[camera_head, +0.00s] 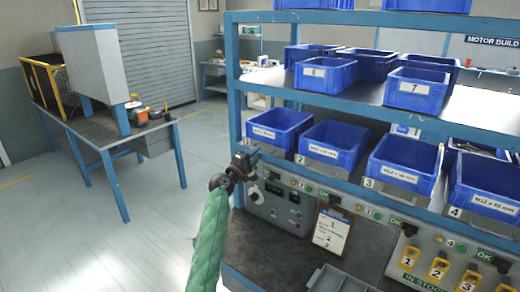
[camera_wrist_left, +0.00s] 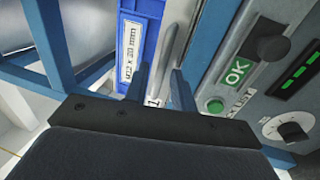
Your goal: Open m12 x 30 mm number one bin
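The number one bin (camera_head: 278,130) is a blue open-topped box at the left end of the middle shelf row, with a white label on its front. In the left wrist view the blue bin (camera_wrist_left: 138,20) shows turned sideways, its label reading M12 x 30 mm, with a grey strip marked 1 and a pale bar (camera_wrist_left: 172,45) beside it. My left gripper (camera_head: 243,158) is at the shelf's left end, just below and left of this bin. In the wrist view its two fingers (camera_wrist_left: 161,88) are apart near the grey strip; contact cannot be told. My right gripper is not in view.
Bins two (camera_head: 332,143), three (camera_head: 402,165) and four (camera_head: 484,190) stand to the right. A control panel (camera_head: 290,205) with knobs and OK signs lies below the shelf. A blue shelf post (camera_head: 232,75) is close to my left gripper. Open floor lies left.

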